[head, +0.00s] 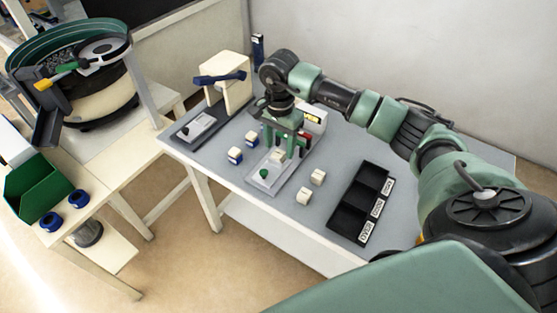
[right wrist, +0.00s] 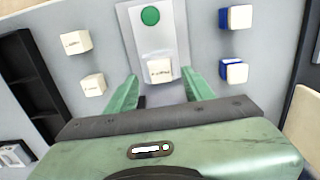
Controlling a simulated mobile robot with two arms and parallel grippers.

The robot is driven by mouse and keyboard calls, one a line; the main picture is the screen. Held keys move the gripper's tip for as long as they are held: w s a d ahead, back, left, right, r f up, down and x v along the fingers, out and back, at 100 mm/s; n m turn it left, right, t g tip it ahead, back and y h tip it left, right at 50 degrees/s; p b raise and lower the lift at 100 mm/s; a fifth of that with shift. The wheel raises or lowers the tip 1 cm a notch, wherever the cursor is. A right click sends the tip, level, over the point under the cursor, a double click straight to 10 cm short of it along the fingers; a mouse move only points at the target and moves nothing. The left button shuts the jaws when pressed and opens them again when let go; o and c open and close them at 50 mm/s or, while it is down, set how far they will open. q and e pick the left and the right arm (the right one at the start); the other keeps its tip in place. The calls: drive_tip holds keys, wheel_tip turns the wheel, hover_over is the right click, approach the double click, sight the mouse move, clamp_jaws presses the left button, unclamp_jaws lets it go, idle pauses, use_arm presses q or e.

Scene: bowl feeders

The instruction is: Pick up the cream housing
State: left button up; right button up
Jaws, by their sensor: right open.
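A small cream housing (head: 277,156) sits on a light grey plate fixture (head: 258,184) with a green knob, on the table. In the right wrist view the housing (right wrist: 159,70) has dark lettering and lies between the tips of my right gripper (right wrist: 160,80), with a gap on both sides. My right gripper (head: 285,148) is open and points down over the fixture, holding nothing. Two more cream housings (head: 318,177) (head: 304,196) stand on the table to the right of the fixture. My left gripper is out of view.
Two blue-and-cream blocks (head: 235,155) (head: 252,138) stand left of the fixture. A black compartment tray (head: 345,219) with labels lies to the right. A cream press-like device (head: 236,75) with a blue handle stands behind. A bowl feeder (head: 100,97) is at far left.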

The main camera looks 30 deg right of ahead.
wheel_tip(320, 180, down, 3)
drive_tip(key=shift+r+b, duration=0.1)
drive_tip(key=shift+b, duration=0.4)
clamp_jaws()
drive_tip(key=shift+r, duration=0.15)
